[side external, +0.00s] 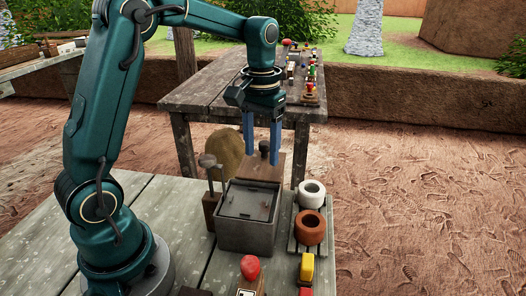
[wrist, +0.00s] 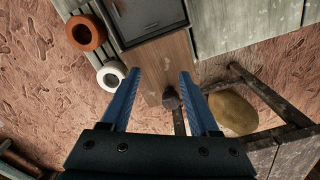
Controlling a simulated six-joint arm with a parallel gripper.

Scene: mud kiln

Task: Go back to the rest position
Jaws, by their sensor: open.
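In the wrist view the two blue fingers (wrist: 160,95) stand apart over a brown wooden board (wrist: 166,68). A dark round-topped knob (wrist: 171,98) shows between them, lower down. The box, with its flat dark lid, also shows at the top of the wrist view (wrist: 145,18).
A white ring (side external: 311,193) and a terracotta ring (side external: 310,228) sit on a slatted rack right of the box. Stick-like tools (side external: 208,170) stand at its left. A red knob (side external: 250,267) and yellow block (side external: 306,267) are in front. A second table (side external: 210,85) stands behind.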

